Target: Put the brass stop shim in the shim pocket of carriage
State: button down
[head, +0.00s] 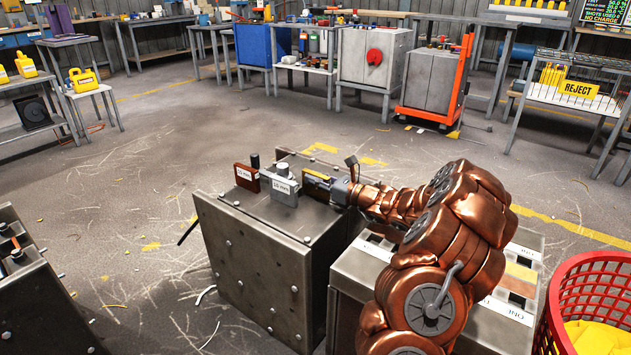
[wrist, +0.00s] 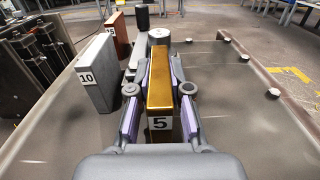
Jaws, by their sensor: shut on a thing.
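The brass shim (wrist: 160,80), marked 5, stands upright between the fingers of my gripper (wrist: 158,100) in the wrist view. The fingers are shut on its two sides. In the head view, my gripper (head: 328,188) is over the top of a grey steel block, and the brass shim (head: 315,184) shows only partly at its tip. I cannot tell whether the shim still touches the block top. I cannot make out for sure which part is the carriage or its shim pocket.
A grey 10 mm shim (head: 284,189) and a brown 15 mm shim (head: 246,178) stand left of my gripper on the steel block (head: 270,270). Small posts rise behind them. A labelled metal block (head: 350,277) is to the right. A red basket (head: 560,318) stands at the lower right.

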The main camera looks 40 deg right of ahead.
jog(key=c, duration=1.1)
grip_release()
jog(key=shift+f, duration=0.1)
